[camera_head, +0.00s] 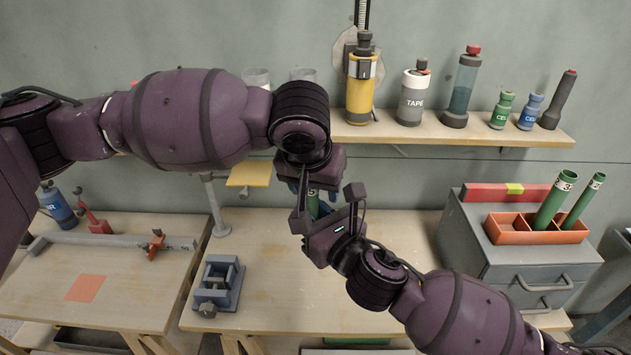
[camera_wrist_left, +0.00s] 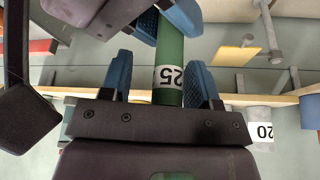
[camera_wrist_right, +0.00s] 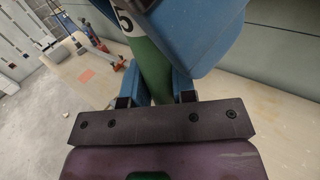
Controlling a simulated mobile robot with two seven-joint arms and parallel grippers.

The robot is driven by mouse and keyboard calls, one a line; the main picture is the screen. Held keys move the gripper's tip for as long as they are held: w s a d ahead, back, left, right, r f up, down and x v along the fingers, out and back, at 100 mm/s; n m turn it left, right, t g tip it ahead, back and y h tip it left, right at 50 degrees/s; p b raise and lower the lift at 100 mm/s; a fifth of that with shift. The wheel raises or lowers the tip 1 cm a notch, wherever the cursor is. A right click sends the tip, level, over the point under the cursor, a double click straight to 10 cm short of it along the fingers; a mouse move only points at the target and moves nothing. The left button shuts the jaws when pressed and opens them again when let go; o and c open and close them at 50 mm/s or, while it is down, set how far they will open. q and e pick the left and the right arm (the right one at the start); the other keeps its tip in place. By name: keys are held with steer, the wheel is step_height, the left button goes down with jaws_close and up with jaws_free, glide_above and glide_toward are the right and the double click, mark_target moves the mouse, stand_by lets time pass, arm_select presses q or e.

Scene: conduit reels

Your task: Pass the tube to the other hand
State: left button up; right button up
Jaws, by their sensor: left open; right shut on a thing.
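The green tube (camera_head: 313,204) with a white label is held in the air between my two grippers, above the middle bench, and is mostly hidden in the head view. In the left wrist view the tube (camera_wrist_left: 170,62) shows its "25" label. My left gripper (camera_wrist_left: 160,82) is open, with one blue finger on each side of the tube. My right gripper (camera_wrist_right: 157,88) is shut on the tube, farther along it. In the right wrist view the tube (camera_wrist_right: 150,62) runs between its fingers, and the left gripper's blue finger (camera_wrist_right: 190,30) is close in front.
An orange tray (camera_head: 508,222) holding two green tubes stands on a grey drawer cabinet (camera_head: 480,255) at right. A grey vise (camera_head: 219,283) is on the middle bench. A shelf (camera_head: 450,133) with bottles runs behind my grippers. The left bench has an orange square (camera_head: 86,288).

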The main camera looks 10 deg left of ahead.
arm_select(q)
steer(key=c, duration=1)
arm_select(e)
steer(key=o, duration=1)
steer(key=v, duration=1.2)
steer(key=s+d+f+n+h, duration=0.3)
steer(key=d+f+n+h, duration=0.1)
steer(key=d+f+n, duration=0.4)
steer(key=s+d+f+n+g+h, duration=0.1)
steer(key=s+d+f+n+h, duration=0.2)
steer(key=d+f+n, duration=0.5)
steer(key=s+d+f+n+g+h, duration=0.1)
steer(key=s+d+f+n+h, duration=0.3)
steer(key=d+f+n, duration=0.5)
step_height(320, 180, down, 3)
steer(key=n+h, duration=0.1)
steer(key=n, duration=0.2)
steer(key=shift+n, duration=0.3)
